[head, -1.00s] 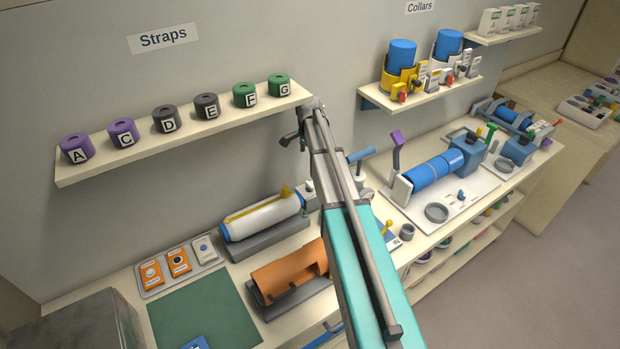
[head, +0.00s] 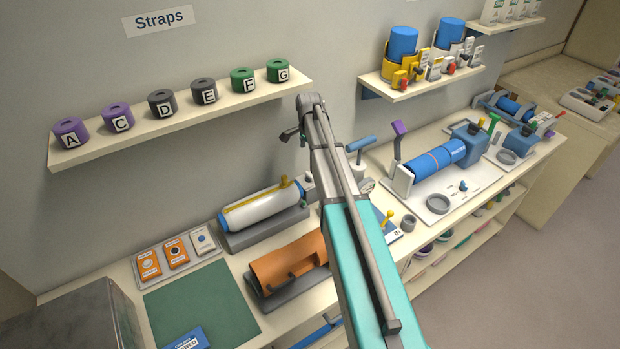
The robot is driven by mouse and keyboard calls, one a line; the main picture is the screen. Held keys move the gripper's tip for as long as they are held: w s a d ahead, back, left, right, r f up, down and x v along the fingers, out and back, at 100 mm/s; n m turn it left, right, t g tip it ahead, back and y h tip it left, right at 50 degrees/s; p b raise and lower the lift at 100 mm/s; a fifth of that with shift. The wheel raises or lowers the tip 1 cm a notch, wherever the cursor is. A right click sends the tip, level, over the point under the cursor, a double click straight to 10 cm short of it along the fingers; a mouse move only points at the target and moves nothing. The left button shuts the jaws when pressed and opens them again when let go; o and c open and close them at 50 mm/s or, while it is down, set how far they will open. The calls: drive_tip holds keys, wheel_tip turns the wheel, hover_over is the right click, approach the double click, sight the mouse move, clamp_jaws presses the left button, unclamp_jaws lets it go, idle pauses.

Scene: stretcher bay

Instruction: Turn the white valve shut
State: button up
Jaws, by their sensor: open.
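A white cylinder (head: 262,207) with a yellow strip and a yellow knob lies in a grey cradle (head: 265,233) on the bench. A grey-blue fitting (head: 308,184) at its right end is partly hidden by my arm. Just right of my arm is a white upright part (head: 357,173) below a blue handle (head: 360,143). I cannot tell which of these parts is the white valve. My gripper (head: 290,136) shows small and dark at the far end of my arm, above the cylinder's right end and apart from it. It is open, with nothing seen in it.
A shelf (head: 180,126) with several lettered strap rolls is left of my gripper. A second shelf (head: 425,88) holds blue canisters. An orange splint (head: 290,262) lies in front of the white cylinder. A blue cylinder rig (head: 435,166) stands to the right. The green mat (head: 200,305) has bare room.

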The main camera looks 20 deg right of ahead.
sight(309, 174)
drive_tip(key=shift+f+b, duration=5.15)
drive_tip(key=shift+f, duration=0.3)
drive_tip(key=shift+c, duration=0.3)
drive_tip(key=c, duration=1)
drive_tip(key=shift+c, duration=0.2)
